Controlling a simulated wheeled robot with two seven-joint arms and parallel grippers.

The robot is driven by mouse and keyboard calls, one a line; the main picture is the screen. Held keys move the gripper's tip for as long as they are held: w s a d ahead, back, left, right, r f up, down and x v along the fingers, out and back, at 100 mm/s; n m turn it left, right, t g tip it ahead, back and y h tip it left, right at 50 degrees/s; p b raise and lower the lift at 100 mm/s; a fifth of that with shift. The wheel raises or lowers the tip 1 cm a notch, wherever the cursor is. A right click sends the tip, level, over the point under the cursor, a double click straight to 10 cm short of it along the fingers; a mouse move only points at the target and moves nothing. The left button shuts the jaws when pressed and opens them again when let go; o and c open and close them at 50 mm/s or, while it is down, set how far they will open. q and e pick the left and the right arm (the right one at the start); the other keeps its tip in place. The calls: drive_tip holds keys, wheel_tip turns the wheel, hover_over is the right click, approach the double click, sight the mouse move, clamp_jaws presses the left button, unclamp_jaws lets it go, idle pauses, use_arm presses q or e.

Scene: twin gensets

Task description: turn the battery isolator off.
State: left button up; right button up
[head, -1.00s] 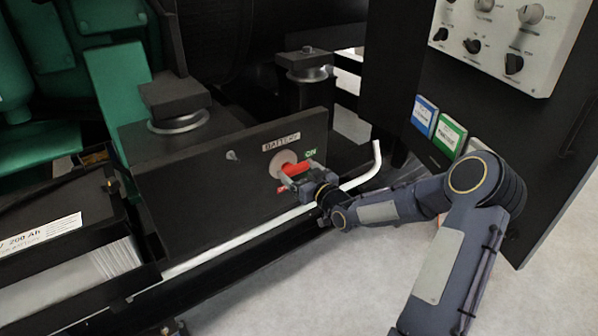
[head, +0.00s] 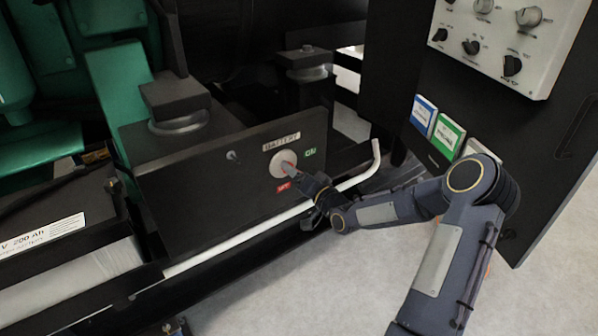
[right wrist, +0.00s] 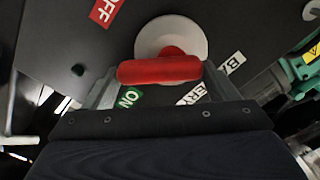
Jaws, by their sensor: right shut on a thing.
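The battery isolator has a round pale base (head: 282,163) on a black panel, under a BATTERY label. Its red handle (right wrist: 160,70) lies between the two fingers of my right gripper (right wrist: 157,82), which is shut on it. In the head view the gripper (head: 292,173) hides most of the handle; only a little red shows. The green ON label (head: 310,153) is right of the base and the red OFF label (head: 283,188) is below it. In the right wrist view the handle's bar lies across the picture, aligned with neither label. My left gripper is not seen.
A white pipe (head: 340,186) runs below the panel and bends up at its right end. A battery (head: 60,245) stands at the left. A dark cabinet with a control panel (head: 497,38) stands at the right. The pale floor is open at lower right.

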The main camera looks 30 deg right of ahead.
drive_tip(key=shift+a+f+m+p, duration=0.15)
drive_tip(key=shift+m+p, duration=0.1)
drive_tip(key=shift+m, duration=1.2)
drive_tip(key=shift+a+f+m+p, duration=0.15)
drive_tip(key=shift+m+p, duration=0.15)
drive_tip(key=shift+m, duration=1.1)
drive_tip(key=shift+a+f+m+p, duration=0.15)
drive_tip(key=shift+m+p, duration=0.1)
drive_tip(key=shift+m, duration=1.5)
drive_tip(key=o, duration=0.9)
drive_tip(key=shift+s, duration=0.1)
drive_tip(key=shift+o, duration=0.2)
drive_tip(key=s+p, duration=0.1)
drive_tip(key=s, duration=0.6)
drive_tip(key=shift+s+d, duration=0.35)
drive_tip(key=shift+s, duration=0.05)
